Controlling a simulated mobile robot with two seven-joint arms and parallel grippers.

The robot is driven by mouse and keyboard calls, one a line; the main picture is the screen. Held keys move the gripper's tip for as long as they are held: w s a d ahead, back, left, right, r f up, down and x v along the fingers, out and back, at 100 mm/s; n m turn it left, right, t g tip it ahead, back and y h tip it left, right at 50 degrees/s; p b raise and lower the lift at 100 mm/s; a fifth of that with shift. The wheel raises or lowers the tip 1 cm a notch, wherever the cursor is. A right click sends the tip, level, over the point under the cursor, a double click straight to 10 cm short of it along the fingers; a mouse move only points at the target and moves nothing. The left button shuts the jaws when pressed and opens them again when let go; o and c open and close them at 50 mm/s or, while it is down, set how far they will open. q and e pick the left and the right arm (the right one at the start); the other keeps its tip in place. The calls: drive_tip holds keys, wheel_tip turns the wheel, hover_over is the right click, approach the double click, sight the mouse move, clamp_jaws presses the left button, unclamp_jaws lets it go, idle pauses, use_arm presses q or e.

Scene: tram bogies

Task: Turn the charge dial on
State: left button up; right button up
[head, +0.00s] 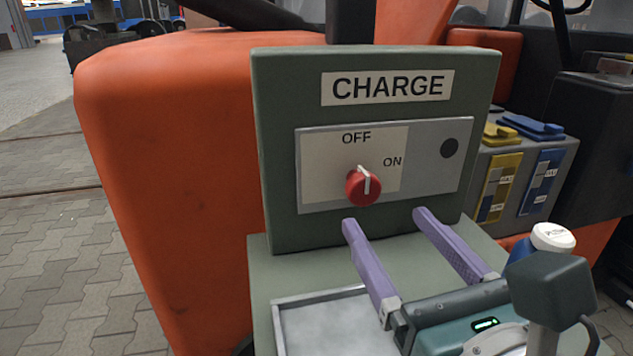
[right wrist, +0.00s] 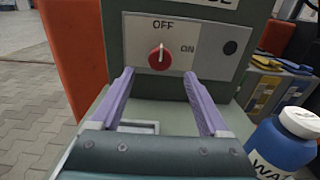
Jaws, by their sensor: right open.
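The red charge dial (head: 363,186) sits on a pale plate on the front of a green box labelled CHARGE. Its white pointer line points up toward OFF; ON is printed to its upper right. A dark round spot (head: 450,148) is at the plate's right. My right gripper (head: 385,219) is open and empty, with purple fingers below and in front of the dial, apart from it. In the right wrist view the dial (right wrist: 159,57) shows beyond and between the two fingertips. My left gripper is not in view.
A metal-rimmed tray (head: 279,325) lies on the green ledge below the box. A white-capped blue bottle (head: 552,237) stands right of my right gripper. An orange body (head: 170,180) stands at left.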

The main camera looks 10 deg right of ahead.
sight(366, 193)
drive_tip(key=w, duration=0.7)
drive_tip(key=shift+a, duration=0.1)
drive_tip(key=shift+s, duration=0.1)
drive_tip(key=shift+c, duration=0.2)
clamp_jaws()
